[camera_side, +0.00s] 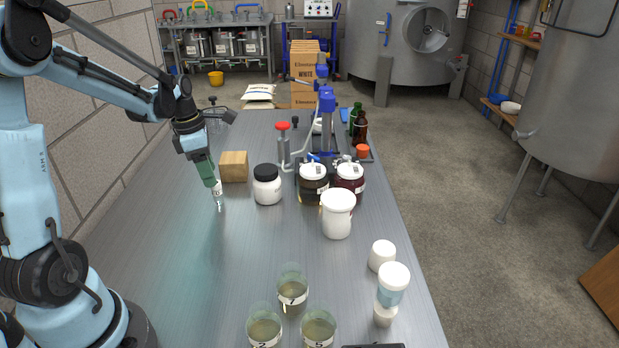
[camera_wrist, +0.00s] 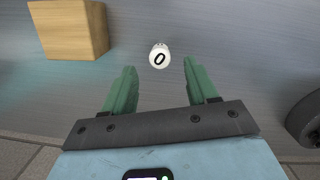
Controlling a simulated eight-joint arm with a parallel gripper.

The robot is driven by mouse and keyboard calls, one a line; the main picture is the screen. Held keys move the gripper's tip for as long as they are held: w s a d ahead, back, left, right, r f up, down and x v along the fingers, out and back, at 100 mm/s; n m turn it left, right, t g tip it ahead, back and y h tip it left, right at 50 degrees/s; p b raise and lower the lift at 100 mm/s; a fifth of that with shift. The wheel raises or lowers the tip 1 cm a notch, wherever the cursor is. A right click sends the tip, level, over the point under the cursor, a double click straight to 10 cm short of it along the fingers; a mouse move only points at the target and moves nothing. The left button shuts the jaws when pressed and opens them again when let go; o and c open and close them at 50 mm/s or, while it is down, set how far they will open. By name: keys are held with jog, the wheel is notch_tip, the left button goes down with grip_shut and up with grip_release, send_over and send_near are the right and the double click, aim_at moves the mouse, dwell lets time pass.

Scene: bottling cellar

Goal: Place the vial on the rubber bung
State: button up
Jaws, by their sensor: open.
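The vial (camera_side: 219,196) is small and clear with a white label. It stands roughly upright on the bench at the left, beside the wooden block. In the wrist view its round white top (camera_wrist: 159,55), marked 0, shows just beyond and between the fingertips. My gripper (camera_side: 213,183) has green fingers and reaches down at the vial from above. In the wrist view my gripper (camera_wrist: 161,70) is open, with nothing held. A short white stopper-like piece (camera_side: 382,255) at the front right may be the rubber bung; I cannot tell for certain.
A wooden block (camera_side: 233,166) and a black-lidded white jar (camera_side: 267,186) stand close by. Dark jars (camera_side: 313,184) and a white tub (camera_side: 337,214) stand further right. Glass beakers (camera_side: 292,289) and a white-lidded container (camera_side: 392,286) stand at the front. The front-left bench is clear.

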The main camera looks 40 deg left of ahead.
aim_at(217, 188)
jog(key=shift+w+d+f, duration=0.1)
jog(key=shift+w+f, duration=0.1)
jog(key=shift+f, duration=0.85)
jog(key=shift+w+d+f, duration=0.15)
jog(key=shift+w+f, duration=0.05)
jog(key=shift+f, duration=0.8)
jog(key=shift+w+d+f, duration=0.1)
jog(key=shift+w+f, duration=0.1)
jog(key=shift+f, duration=0.85)
grip_shut()
